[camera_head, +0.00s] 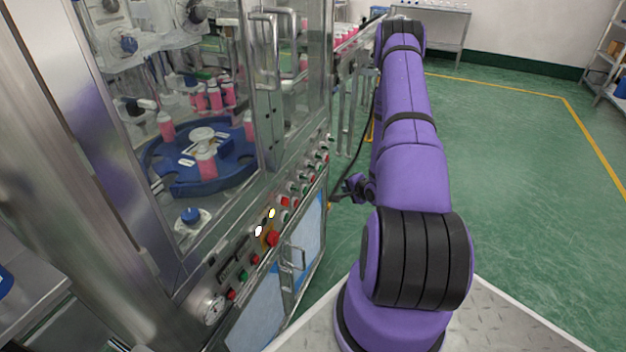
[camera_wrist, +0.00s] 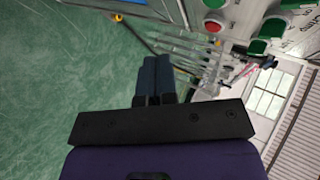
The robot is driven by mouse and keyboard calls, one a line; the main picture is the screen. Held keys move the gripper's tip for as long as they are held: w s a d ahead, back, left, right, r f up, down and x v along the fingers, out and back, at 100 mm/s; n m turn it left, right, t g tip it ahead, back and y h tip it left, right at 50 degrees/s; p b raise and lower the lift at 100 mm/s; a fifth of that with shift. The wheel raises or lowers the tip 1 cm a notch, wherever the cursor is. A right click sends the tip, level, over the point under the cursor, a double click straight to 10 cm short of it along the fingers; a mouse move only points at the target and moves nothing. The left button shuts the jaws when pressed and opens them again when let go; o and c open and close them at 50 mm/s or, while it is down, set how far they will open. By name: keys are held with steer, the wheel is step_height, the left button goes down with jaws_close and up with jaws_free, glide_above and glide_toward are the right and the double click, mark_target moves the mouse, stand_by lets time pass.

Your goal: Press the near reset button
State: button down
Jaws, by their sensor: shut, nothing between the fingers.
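The control panel (camera_head: 245,262) runs along the front of the machine. It carries several red and green buttons, a red mushroom-shaped button (camera_head: 272,239), a lit white button (camera_head: 258,231) and a lit yellow button (camera_head: 271,213). I cannot read labels, so I cannot tell which is the near reset button. My gripper (camera_head: 348,188) is beside the panel's far part, partly hidden by my arm. In the wrist view my gripper (camera_wrist: 155,60) is shut and empty, its fingers side by side. A red button (camera_wrist: 214,23) and a green button (camera_wrist: 271,28) show at that view's upper right, apart from the fingertips.
The machine's clear guard panels (camera_head: 215,110) enclose a blue turntable (camera_head: 165,182) with pink bottles. A metal handle (camera_head: 293,258) sticks out below the panel. A gauge (camera_head: 214,309) sits at its near end. Open green floor (camera_head: 510,180) lies to the right.

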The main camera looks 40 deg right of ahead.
steer(key=shift+w, duration=0.1)
steer(key=w+a, duration=0.3)
steer(key=w, duration=0.5)
steer(key=shift+a, duration=0.2)
steer(key=shift+w, duration=0.1)
stand_by(2.1)
steer(key=shift+w+a, duration=0.15)
steer(key=shift+w, duration=0.1)
steer(key=shift+w+a, duration=0.15)
steer(key=shift+w, duration=0.2)
stand_by(1.0)
steer(key=shift+s, duration=0.1)
steer(key=shift+s+d, duration=0.3)
steer(key=shift+s, duration=0.35)
steer(key=shift+s+d, duration=0.3)
steer(key=shift+s, duration=0.45)
steer(key=shift+s+d, duration=0.35)
steer(key=shift+s, duration=0.45)
steer(key=shift+s+d, duration=0.3)
steer(key=shift+s, duration=0.45)
